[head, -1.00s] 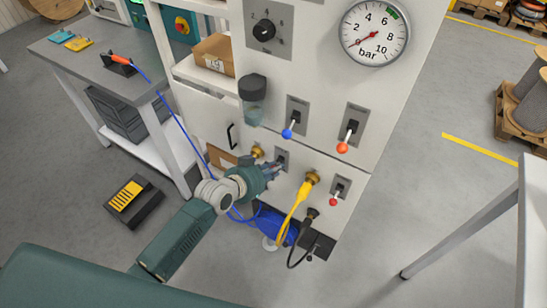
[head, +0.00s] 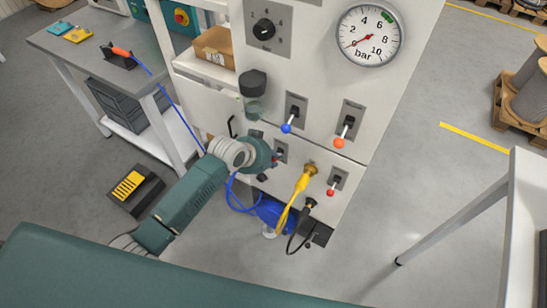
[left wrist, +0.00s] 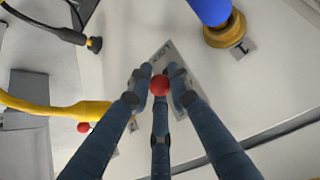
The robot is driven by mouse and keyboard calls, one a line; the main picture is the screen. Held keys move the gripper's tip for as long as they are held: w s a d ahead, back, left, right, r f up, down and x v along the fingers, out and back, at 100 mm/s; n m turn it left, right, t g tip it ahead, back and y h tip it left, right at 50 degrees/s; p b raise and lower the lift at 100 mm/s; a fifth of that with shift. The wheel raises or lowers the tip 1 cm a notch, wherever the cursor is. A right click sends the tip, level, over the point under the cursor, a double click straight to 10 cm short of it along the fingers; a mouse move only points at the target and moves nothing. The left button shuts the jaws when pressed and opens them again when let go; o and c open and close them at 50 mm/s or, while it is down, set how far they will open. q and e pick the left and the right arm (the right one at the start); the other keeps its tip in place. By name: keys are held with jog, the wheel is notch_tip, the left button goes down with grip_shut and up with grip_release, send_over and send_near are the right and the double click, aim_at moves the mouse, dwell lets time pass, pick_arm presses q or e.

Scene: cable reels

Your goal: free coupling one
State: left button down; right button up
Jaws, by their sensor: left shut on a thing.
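The panel (head: 344,187) carries hose couplings and small levers. In the left wrist view, a brass coupling (left wrist: 224,30) with a blue hose (left wrist: 209,8) in it sits at top right, beside a small numbered plate. A red ball knob (left wrist: 159,84) of a lever stands in front of a grey lettered plate (left wrist: 160,60). My left gripper (left wrist: 160,82) is shut on this knob, its fingers around it. In the head view my left gripper (head: 274,157) is at the panel, left of the yellow hose (head: 294,200), and hides the blue hose's coupling. My right gripper is not in view.
A second red-knobbed lever (head: 331,192) is right of the yellow hose. A black hose (head: 295,238) hangs below. Blue-knobbed (head: 287,128) and orange-knobbed (head: 339,143) levers and a pressure gauge (head: 368,37) are above.

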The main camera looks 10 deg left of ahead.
pick_arm(q)
jog(key=c, duration=1.6)
grip_release()
jog(key=v, duration=1.2)
